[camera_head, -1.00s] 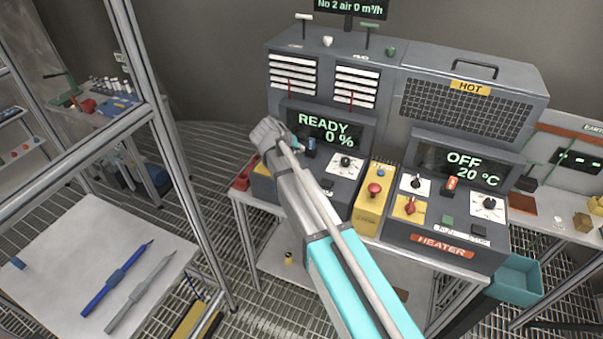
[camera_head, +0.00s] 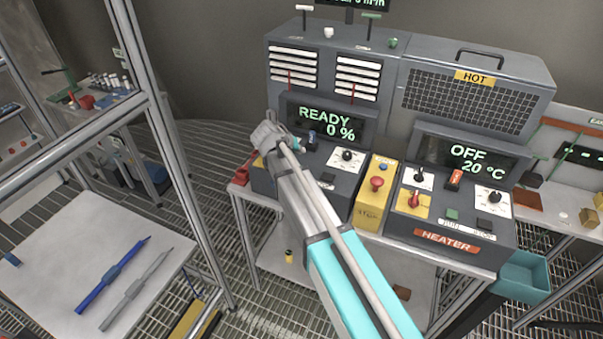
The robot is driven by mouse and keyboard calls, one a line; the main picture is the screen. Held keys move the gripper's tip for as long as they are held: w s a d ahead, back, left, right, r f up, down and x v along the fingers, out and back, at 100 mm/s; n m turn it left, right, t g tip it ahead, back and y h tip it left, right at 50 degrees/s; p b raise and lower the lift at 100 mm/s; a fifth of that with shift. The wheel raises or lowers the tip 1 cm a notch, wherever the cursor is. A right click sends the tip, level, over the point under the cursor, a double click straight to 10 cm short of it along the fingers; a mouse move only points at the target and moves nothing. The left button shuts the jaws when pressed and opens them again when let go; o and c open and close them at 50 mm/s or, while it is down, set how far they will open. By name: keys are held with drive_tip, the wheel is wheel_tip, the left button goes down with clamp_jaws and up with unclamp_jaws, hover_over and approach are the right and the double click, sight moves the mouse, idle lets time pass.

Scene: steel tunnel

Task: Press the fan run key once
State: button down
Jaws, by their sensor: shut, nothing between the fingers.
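The fan unit (camera_head: 319,119) is the left grey console, with a screen reading READY 0 %. Its sloping panel shows a blue switch (camera_head: 312,140), a black dial on a white plate (camera_head: 347,157) and a dark key (camera_head: 327,178). I cannot read a label on that key. I see no green run key on this panel; my arm covers its left middle part. My gripper (camera_head: 267,137) is shut and empty, in front of the panel's left side. Its fingertips are hard to make out, and I cannot tell whether they touch anything.
A yellow box with a red button (camera_head: 376,183) stands right of the fan panel. The heater console (camera_head: 447,239) beyond it reads OFF 20 °C.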

drive_tip(key=shift+f+b, duration=2.2)
drive_tip(key=shift+f, duration=0.3)
drive_tip(key=shift+f+b, duration=0.85)
idle(0.7)
drive_tip(key=shift+r, duration=0.1)
idle(0.4)
drive_tip(key=shift+r+p, duration=0.8)
drive_tip(key=shift+p, duration=0.1)
wheel_tip(320, 180, up, 5)
drive_tip(key=p, duration=0.5)
drive_tip(key=shift+d, duration=0.1)
idle(0.8)
